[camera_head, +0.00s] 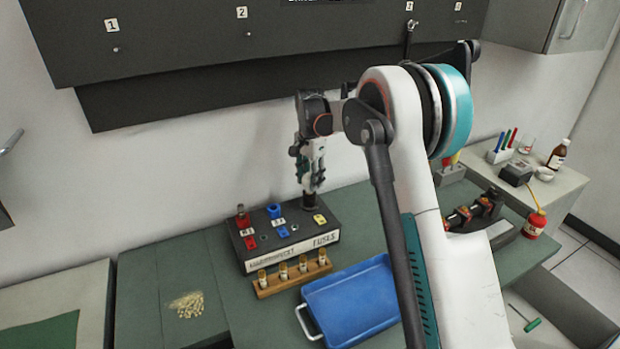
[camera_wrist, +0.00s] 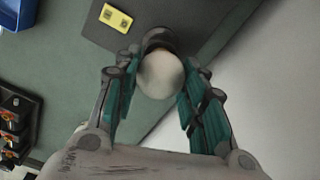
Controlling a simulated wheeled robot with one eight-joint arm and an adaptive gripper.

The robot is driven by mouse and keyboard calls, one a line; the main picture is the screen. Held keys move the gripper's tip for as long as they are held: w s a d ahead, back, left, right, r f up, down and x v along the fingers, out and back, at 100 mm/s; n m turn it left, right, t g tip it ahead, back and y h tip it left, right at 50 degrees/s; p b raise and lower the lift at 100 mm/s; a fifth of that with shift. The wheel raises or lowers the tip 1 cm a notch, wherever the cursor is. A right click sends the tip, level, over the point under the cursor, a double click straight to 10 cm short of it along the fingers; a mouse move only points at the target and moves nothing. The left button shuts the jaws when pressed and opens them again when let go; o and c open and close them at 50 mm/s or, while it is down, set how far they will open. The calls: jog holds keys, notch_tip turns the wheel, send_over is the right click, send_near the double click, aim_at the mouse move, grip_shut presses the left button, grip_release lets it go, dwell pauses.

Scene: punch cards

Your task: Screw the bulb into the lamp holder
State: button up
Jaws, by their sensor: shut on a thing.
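The bulb (camera_wrist: 160,76) is a pale round globe in the wrist view, with its far end toward a dark round lamp holder (camera_wrist: 158,37). How far its base sits in the holder is hidden. My gripper (camera_wrist: 159,84) has its teal-padded fingers on both sides of the globe and is shut on it. In the head view my gripper (camera_head: 312,184) points down over the back right corner of the dark fuse box (camera_head: 290,251). The lamp holder (camera_head: 309,205) shows just under the fingertips; the bulb is not clearly visible there.
The box bears red, blue and yellow fuse parts. A wooden rack (camera_head: 291,277) with several fuses and a blue tray (camera_head: 350,302) stand in front. A dark wall panel (camera_head: 250,45) hangs behind and above. My arm hides part of the bench at right.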

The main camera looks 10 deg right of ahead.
jog(key=m, duration=0.5)
jog(key=shift+s+m, duration=0.1)
jog(key=shift+m, duration=0.3)
jog(key=m, duration=0.6)
jog(key=shift+s, duration=0.1)
jog(key=o, duration=1.1)
